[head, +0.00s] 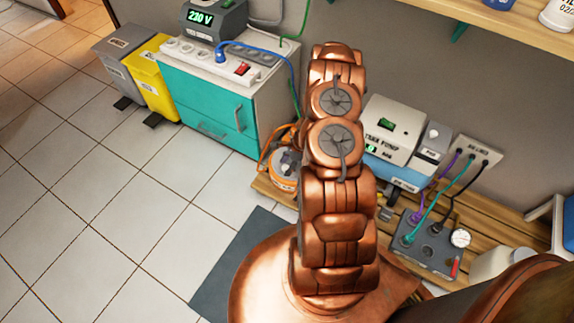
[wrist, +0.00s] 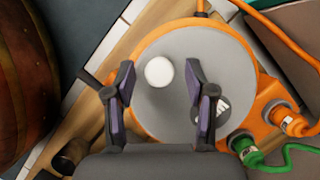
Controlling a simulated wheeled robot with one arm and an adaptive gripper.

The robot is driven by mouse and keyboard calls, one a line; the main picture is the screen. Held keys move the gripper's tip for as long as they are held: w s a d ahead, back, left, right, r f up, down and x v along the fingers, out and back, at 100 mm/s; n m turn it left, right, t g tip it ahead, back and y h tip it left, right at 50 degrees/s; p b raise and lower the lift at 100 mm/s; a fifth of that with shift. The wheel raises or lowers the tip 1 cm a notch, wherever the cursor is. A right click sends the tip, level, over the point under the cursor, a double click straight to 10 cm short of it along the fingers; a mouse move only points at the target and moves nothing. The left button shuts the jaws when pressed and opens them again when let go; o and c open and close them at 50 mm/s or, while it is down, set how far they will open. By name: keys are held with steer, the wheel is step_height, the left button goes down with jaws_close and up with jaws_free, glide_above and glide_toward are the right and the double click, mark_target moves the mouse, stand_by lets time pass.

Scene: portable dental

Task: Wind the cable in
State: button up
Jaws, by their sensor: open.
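An orange cable reel (wrist: 229,74) with a round grey face fills the middle of the wrist view. A white round knob (wrist: 159,71) stands off-centre on the left of that face. My gripper (wrist: 159,66) is open above the face, one finger on each side of the knob, with gaps showing in the picture. I cannot tell how far above the knob the fingertips are. Orange cable (wrist: 270,36) runs off the reel at the upper right. In the head view the reel (head: 285,180) sits low by the cabinet, partly hidden by my arm.
A green plug (wrist: 252,157) and an orange plug (wrist: 296,124) sit at the reel's lower right. In the head view, a teal cabinet (head: 202,95) stands left of the reel and a pump unit (head: 392,125) right. Tiled floor (head: 110,220) is clear at left.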

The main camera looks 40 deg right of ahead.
steer(key=shift+r, duration=0.1)
steer(key=v, duration=1.1)
steer(key=shift+d+r, duration=0.25)
steer(key=shift+r, duration=0.1)
steer(key=shift+s, duration=0.1)
